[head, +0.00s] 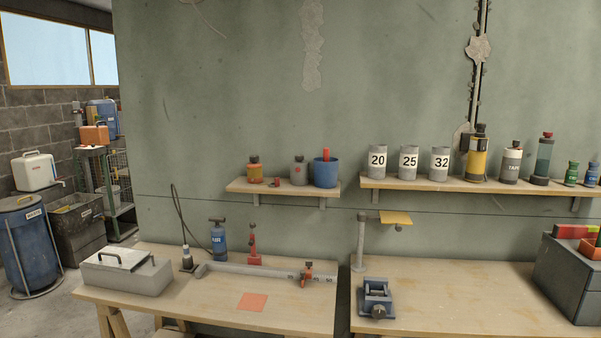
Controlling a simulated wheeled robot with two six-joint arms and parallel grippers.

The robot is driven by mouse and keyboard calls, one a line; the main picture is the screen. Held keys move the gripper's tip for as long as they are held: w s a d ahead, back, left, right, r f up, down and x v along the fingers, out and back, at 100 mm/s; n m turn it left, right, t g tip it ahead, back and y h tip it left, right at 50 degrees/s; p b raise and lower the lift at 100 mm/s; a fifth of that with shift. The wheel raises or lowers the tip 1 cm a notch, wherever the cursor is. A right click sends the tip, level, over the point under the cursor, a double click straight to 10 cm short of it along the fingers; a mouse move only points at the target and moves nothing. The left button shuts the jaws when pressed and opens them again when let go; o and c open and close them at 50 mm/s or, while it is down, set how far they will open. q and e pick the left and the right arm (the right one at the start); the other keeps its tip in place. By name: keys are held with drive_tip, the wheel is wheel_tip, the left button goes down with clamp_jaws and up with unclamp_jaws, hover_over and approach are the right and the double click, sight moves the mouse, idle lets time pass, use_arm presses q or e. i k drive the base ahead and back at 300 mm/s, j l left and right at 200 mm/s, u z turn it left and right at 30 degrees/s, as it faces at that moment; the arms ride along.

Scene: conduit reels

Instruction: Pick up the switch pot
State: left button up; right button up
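No label that I can read names a switch pot, so I cannot tell for certain which container it is. A blue open pot (326,174) with a red item standing in it is at the right end of the left wall shelf. Grey cylinders marked 20 (377,164), 25 (408,164) and 32 (439,164) stand in a row on the right wall shelf. Neither of my grippers is in view, and nothing visible is held.
Beside the blue pot are a grey bottle (299,172) and an amber jar (255,173). Below, the left bench (210,312) holds a grey case (127,272) and a long rail (255,271). The right bench (450,300) has a blue vise (376,298) and clear room in its middle.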

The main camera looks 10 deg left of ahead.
sight(302, 178)
drive_tip(key=i+l, duration=0.15)
drive_tip(key=i, duration=0.35)
drive_tip(key=i+l, duration=0.1)
drive_tip(key=i, duration=0.4)
